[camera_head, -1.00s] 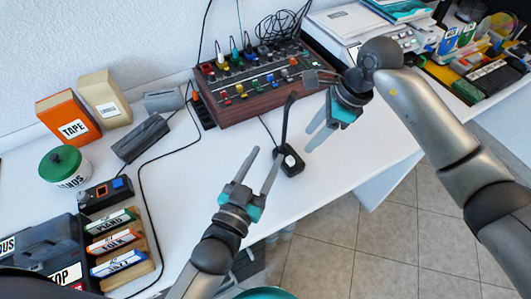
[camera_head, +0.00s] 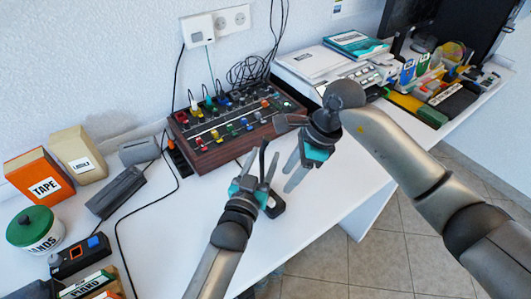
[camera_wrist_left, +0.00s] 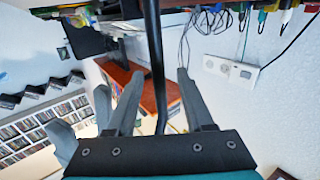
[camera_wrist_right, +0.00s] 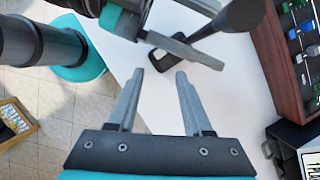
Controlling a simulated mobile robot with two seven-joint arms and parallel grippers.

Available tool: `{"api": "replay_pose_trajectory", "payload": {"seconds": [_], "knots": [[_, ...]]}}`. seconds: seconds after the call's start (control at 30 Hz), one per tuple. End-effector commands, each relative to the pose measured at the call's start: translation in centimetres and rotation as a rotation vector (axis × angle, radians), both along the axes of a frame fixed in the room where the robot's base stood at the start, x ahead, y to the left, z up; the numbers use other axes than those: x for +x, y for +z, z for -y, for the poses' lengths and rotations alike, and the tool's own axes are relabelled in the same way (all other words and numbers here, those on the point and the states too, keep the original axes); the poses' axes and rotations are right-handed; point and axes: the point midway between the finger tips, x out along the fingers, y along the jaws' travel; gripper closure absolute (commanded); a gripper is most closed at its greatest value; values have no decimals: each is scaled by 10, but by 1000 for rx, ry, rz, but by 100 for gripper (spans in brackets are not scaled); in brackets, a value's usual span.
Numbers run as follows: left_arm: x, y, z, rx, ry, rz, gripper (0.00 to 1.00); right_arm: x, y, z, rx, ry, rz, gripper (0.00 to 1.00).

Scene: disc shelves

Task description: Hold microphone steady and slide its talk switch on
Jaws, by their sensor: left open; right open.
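The microphone is a dark desk type with a thin upright neck and a flat base (camera_head: 277,206) on the white table. My left gripper (camera_head: 263,155) is open at the neck. In the left wrist view the black neck (camera_wrist_left: 154,60) runs between its parted fingers, with a gap on each side. My right gripper (camera_head: 287,179) is open and empty, above and right of the base. In the right wrist view the dark microphone head (camera_wrist_right: 242,14) is at the top, and the left gripper's fingers partly cover the base. I cannot make out the talk switch.
A mixer (camera_head: 235,122) with coloured knobs stands just behind the microphone. A black case (camera_head: 116,192), a tape box (camera_head: 40,175) and a green-lidded jar (camera_head: 36,230) are at left. A printer (camera_head: 330,72) is at back right. The table's front edge is close.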

Motion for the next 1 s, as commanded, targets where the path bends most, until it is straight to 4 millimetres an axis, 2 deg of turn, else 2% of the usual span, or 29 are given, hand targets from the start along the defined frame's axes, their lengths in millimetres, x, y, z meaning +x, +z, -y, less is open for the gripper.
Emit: {"api": "replay_pose_trajectory", "payload": {"seconds": [0.2, 0.57, 1.0], "knots": [[15, 0, 4, 0, 0, -1, 48, 0, 0, 0, 0, 0, 0, 50], [18, 0, 5, 0, 0, 0, 49, 0, 0, 0, 0, 0, 0, 50], [17, 0, 5, 1, 0, 0, 98, 0, 0, 0, 0, 0, 0, 50]]}}
